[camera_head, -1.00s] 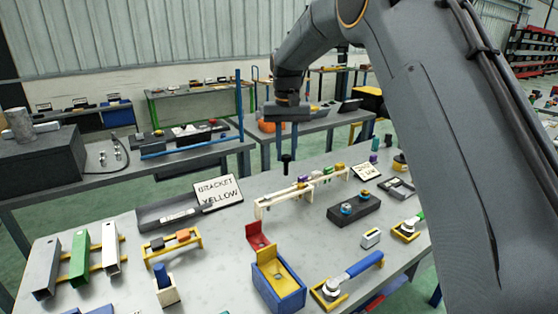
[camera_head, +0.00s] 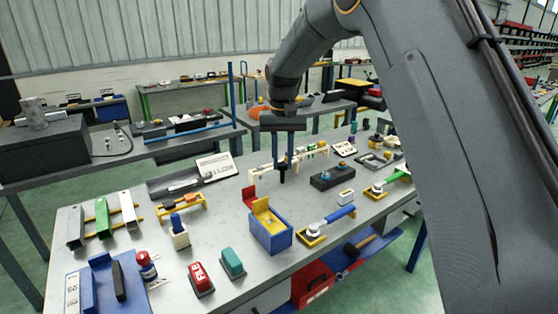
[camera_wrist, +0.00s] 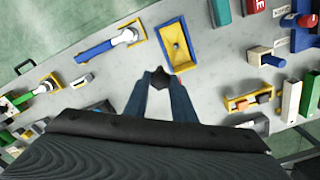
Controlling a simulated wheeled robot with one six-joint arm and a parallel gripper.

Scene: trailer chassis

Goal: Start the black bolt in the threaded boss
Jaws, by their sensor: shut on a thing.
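My gripper (camera_head: 284,158) has two blue fingers, pointing down over the middle of the workbench. It is shut on the black bolt (camera_head: 282,173), which hangs below the fingertips. In the wrist view my gripper (camera_wrist: 163,92) shows the bolt's dark head (camera_wrist: 160,78) between the fingertips. In the head view the bolt overlaps the near left part of a cream rail; the gap between them cannot be told. I cannot make out for sure which piece is the threaded boss.
The workbench is crowded. A dark block (camera_head: 331,179) with blue-topped pieces is to the right. The cream rail (camera_head: 262,172) lies behind.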

